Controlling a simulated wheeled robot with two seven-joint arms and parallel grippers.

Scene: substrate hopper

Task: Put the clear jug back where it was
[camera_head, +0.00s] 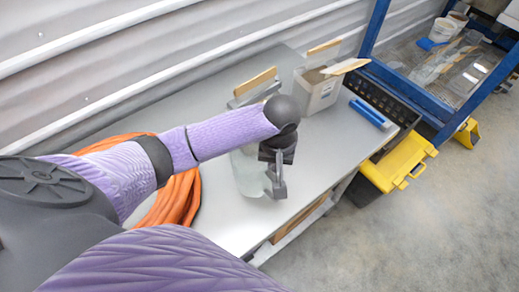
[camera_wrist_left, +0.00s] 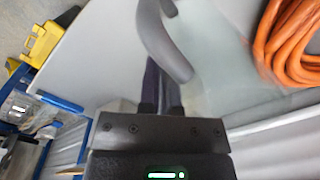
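The clear jug (camera_head: 247,174) stands near the front edge of the grey table, mostly behind my left wrist. Its see-through body shows faintly in the left wrist view (camera_wrist_left: 218,60), with its curved grey handle (camera_wrist_left: 167,45). My left gripper (camera_head: 275,180) is at the handle side of the jug. In the left wrist view, its dark fingers (camera_wrist_left: 162,88) are close together at the handle and look shut on it; the handle hides the fingertips. I cannot tell whether the jug's base touches the table. My right gripper is not in view.
An orange hose coil (camera_head: 178,198) lies left of the jug. A pale open box (camera_head: 318,90) and wood-topped panel (camera_head: 255,85) stand behind. A blue object (camera_head: 369,114), black-and-yellow toolbox (camera_head: 398,163) and blue-framed rack (camera_head: 375,25) are to the right. The tabletop (camera_head: 318,150) right of my gripper is clear.

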